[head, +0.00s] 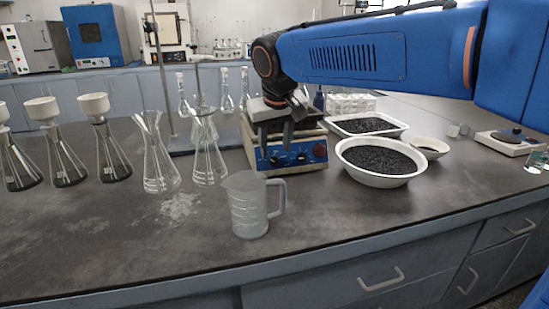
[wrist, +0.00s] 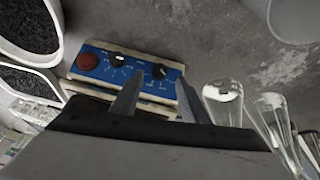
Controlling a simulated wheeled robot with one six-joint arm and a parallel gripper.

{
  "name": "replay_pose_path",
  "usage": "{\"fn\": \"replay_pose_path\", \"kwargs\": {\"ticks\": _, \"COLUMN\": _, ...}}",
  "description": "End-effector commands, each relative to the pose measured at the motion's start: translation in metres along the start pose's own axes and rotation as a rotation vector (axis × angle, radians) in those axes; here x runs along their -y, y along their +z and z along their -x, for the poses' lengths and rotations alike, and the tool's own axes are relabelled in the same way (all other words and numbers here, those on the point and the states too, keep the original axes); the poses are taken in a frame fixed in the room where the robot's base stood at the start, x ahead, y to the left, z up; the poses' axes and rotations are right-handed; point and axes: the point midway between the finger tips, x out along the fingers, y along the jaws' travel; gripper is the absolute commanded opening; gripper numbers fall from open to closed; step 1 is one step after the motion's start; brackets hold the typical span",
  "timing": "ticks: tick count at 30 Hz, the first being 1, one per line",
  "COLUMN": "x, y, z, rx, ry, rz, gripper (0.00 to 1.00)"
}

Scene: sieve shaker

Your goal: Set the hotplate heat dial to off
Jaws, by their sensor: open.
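The hotplate has a blue front panel (head: 292,157) with two black dials and a red knob (head: 319,150). Its labels are too small to read, so I cannot tell which dial is for heat. One dial (head: 275,161) is at the panel's left, and the other black dial (head: 301,157) is near the middle. The wrist view shows the panel turned round, with the red knob (wrist: 87,61), the middle dial (wrist: 117,57) and the end dial (wrist: 159,71). My gripper (head: 275,146) is open and empty, fingers pointing down by the panel. In the wrist view its fingertips (wrist: 160,80) straddle the end dial.
A clear measuring jug (head: 248,212) stands in front of the hotplate. Glass flasks (head: 208,160) stand close at its left. A white bowl of dark grains (head: 380,160) and a tray (head: 368,125) are at its right. The front of the bench is mostly free.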

Motion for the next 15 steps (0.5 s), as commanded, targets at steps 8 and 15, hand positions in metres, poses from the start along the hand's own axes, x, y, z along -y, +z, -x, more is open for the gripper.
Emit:
{"fn": "replay_pose_path", "kwargs": {"ticks": 8, "x": 0.0, "y": 0.0, "z": -0.041, "rx": 0.001, "ry": 0.0, "rz": 0.0, "gripper": 0.41}}
{"fn": "replay_pose_path", "kwargs": {"ticks": 15, "x": 0.0, "y": 0.0, "z": -0.054, "rx": 0.001, "ry": 0.0, "rz": 0.0, "gripper": 0.41}}
